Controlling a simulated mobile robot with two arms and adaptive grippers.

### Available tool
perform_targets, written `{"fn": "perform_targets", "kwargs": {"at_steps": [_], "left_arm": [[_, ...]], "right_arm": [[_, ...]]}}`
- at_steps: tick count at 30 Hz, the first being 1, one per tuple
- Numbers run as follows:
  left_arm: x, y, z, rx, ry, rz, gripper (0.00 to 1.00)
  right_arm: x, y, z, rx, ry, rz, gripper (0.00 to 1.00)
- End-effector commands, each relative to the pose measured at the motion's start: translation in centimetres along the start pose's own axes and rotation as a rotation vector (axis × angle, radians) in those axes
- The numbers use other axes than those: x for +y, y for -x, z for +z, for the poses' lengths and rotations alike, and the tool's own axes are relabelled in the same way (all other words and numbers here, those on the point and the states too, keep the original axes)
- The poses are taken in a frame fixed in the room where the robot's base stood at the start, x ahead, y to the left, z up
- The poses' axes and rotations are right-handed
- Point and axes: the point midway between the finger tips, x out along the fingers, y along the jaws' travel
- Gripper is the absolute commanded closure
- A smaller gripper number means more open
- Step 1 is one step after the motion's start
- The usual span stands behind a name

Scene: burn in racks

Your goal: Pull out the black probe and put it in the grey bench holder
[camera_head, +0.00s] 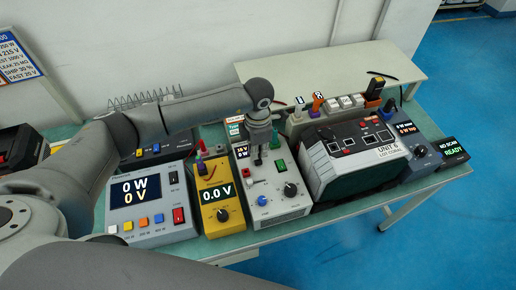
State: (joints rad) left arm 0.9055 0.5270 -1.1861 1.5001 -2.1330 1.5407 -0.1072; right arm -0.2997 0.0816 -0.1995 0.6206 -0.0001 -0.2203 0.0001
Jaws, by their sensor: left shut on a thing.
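My left gripper (258,154) points down over the upper part of the white-grey supply box (268,200). It is shut on a small dark thing, which looks like the black probe; the fingers hide most of it. I cannot tell whether its tip touches the box. The yellow meter (217,218) reading 0.0 V stands just left, with a red probe (203,150) upright at its top. My right gripper is out of view.
A grey meter reading 0 W (150,222) stands at left. A rack unit marked UNIT 6 (355,165) stands to the right, with a blue-grey box (418,158) and a READY display (453,152) beyond it. The green bench (330,218) is crowded; little free room shows along its front edge.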

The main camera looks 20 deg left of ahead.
Motion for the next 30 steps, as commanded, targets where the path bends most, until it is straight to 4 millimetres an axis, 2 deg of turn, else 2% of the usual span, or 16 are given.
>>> {"fn": "perform_targets", "kwargs": {"at_steps": [18, 30], "left_arm": [[0.0, 2.1, 0.0, 0.000, 0.000, 0.000, 1.00], [0.0, 2.0, 0.0, 0.000, -0.009, 0.000, 1.00]], "right_arm": [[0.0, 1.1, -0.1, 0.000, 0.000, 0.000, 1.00], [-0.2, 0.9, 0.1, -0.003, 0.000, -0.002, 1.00]]}}
